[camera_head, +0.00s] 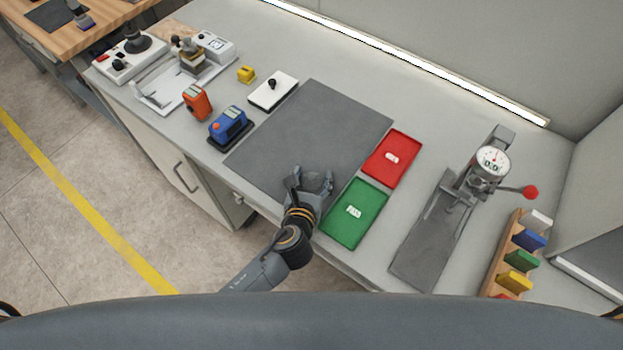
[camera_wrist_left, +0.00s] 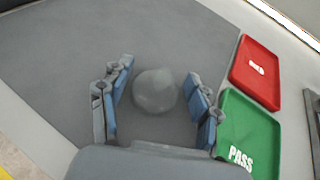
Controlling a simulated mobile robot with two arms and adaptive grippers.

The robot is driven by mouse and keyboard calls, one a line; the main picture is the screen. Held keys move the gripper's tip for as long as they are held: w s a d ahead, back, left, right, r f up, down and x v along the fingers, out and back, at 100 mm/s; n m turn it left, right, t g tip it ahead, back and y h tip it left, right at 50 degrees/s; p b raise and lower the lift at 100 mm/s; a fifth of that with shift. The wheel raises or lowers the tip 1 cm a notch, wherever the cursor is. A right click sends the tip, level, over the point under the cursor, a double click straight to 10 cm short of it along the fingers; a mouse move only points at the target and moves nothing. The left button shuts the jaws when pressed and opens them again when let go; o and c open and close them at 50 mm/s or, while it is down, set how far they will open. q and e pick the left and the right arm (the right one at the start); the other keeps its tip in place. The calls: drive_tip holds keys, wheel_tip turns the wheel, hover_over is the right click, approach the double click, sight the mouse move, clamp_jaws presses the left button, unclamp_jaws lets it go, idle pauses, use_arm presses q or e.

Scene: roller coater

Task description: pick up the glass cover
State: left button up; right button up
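A round, grey, see-through-looking piece, apparently the glass cover (camera_wrist_left: 155,92), lies over the dark grey mat (camera_wrist_left: 60,55) in the left wrist view. My left gripper (camera_wrist_left: 160,95) is open, with a blue-padded finger on each side of it and narrow gaps between. In the head view my left gripper (camera_head: 314,180) is low over the near right part of the mat (camera_head: 310,130), and I cannot make out the cover clearly there. My right gripper is not in view.
A green PASS tray (camera_head: 355,228) and a red tray (camera_head: 378,165) stand right of the mat. A dial gauge stand (camera_head: 430,235) is farther right, beside a rack of coloured blocks. Blue (camera_head: 228,122) and orange (camera_head: 197,102) devices stand left. The mat's far part is clear.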

use_arm(q)
drive_tip(key=c, duration=0.8)
drive_tip(key=shift+o, duration=0.2)
drive_tip(key=shift+r, duration=0.1)
